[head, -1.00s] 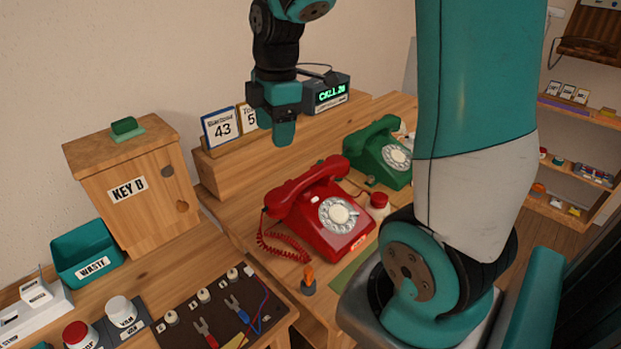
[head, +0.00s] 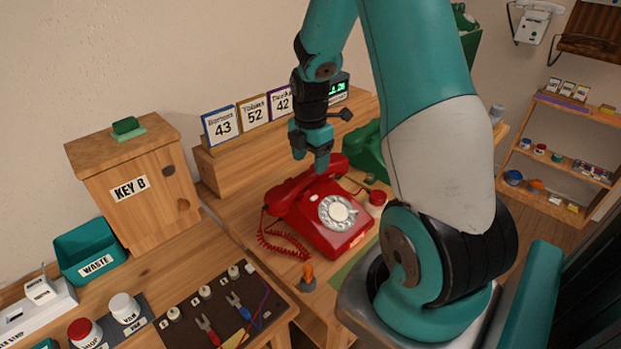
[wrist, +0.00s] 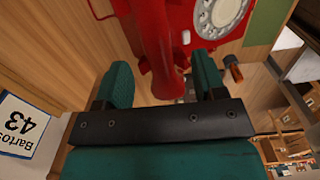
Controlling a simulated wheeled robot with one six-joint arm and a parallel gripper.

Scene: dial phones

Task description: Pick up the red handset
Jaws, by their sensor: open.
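The red handset (head: 297,188) lies across the top of the red dial phone (head: 322,228), on its cradle. My gripper (head: 311,163) is just above the handset, pointing down, with its fingers open. In the wrist view the handset (wrist: 155,48) runs between my two teal fingers (wrist: 163,80), closer to the right one. I cannot tell whether either finger touches it. The white dial (wrist: 218,14) of the phone shows at the upper right. The coiled red cord (head: 268,240) hangs at the phone's left.
A green phone (head: 367,150) stands behind, partly hidden by my arm. Number cards (head: 252,112) stand on the raised shelf behind. A red-capped jar (head: 377,200) is right of the red phone, and an orange-topped peg (head: 308,277) stands in front. A wooden key box (head: 150,190) is at left.

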